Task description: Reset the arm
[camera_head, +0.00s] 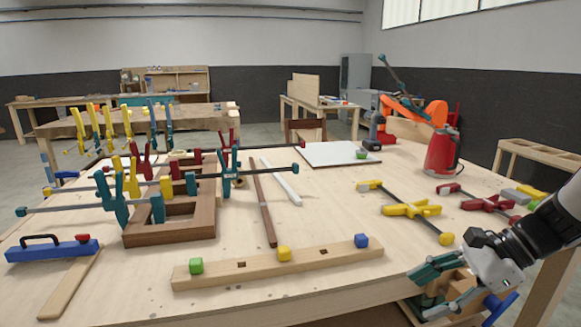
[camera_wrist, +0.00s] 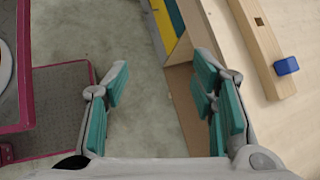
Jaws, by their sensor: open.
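My gripper (camera_head: 438,285) is at the lower right in the head view, at the near right edge of the wooden workbench (camera_head: 330,220). In the wrist view my gripper (camera_wrist: 160,95) has its two teal-padded fingers wide apart, with nothing between them. Grey floor and the side of a brown box show behind the gap. The arm comes in from the right edge of the head view.
A wooden beam (camera_head: 300,262) with green, yellow and blue cubes lies along the bench front. Yellow (camera_head: 412,209) and red (camera_head: 488,203) clamps lie to the right. A clamped wooden frame (camera_head: 175,232) is at left. A wooden box (camera_head: 452,284) is beside my gripper.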

